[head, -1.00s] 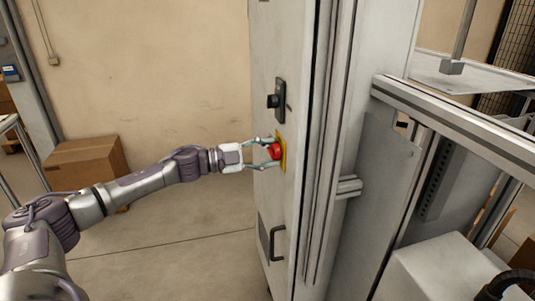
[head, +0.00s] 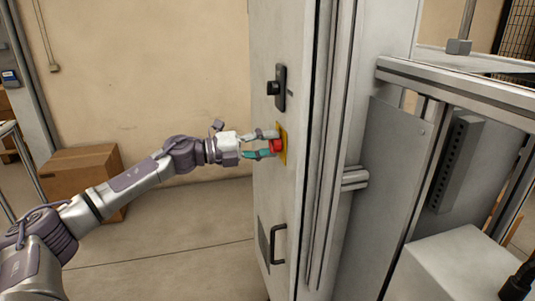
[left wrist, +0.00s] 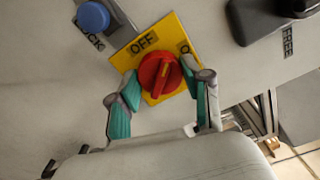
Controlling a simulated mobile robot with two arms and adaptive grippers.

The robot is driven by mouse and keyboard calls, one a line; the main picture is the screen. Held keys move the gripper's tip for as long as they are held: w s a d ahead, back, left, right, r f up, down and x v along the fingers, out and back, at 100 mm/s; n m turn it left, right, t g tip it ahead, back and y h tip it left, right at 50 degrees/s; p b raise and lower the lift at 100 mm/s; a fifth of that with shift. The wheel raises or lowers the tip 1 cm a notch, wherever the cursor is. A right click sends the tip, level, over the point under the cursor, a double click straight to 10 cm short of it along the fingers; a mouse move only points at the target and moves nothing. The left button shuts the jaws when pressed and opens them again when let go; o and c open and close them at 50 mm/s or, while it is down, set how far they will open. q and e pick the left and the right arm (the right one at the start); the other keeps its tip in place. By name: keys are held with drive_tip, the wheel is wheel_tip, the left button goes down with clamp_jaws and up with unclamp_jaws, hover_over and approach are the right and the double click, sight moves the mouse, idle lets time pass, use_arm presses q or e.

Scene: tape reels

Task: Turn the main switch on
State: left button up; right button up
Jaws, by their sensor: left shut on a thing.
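The main switch is a red round knob (head: 276,147) on a yellow plate (head: 283,155), on the side of a tall grey cabinet. In the left wrist view the knob (left wrist: 160,72) has a raised ridge, nearly upright in the picture. An OFF label (left wrist: 143,42) is above its left side, and another label starting with O (left wrist: 184,47) is partly hidden by a finger. My left gripper (head: 270,144) is shut on the knob, with its teal finger pads (left wrist: 162,90) on either side. My right gripper is not in view.
A black handle unit (head: 279,88) sits above the knob; the wrist view shows FREE beside it. A blue button (left wrist: 92,16) is near a partly covered LOCK label. A black door handle (head: 278,244) is lower down. A cardboard box (head: 82,180) stands by the wall.

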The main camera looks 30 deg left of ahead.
use_arm(q)
drive_tip(key=shift+f+m+b, duration=0.15)
drive_tip(key=shift+m+b, duration=2.75)
drive_tip(key=shift+m, duration=1)
drive_tip(key=shift+d, duration=0.1)
drive_tip(key=o, duration=1.2)
drive_tip(key=shift+c, duration=0.2)
drive_tip(key=v, duration=1.2)
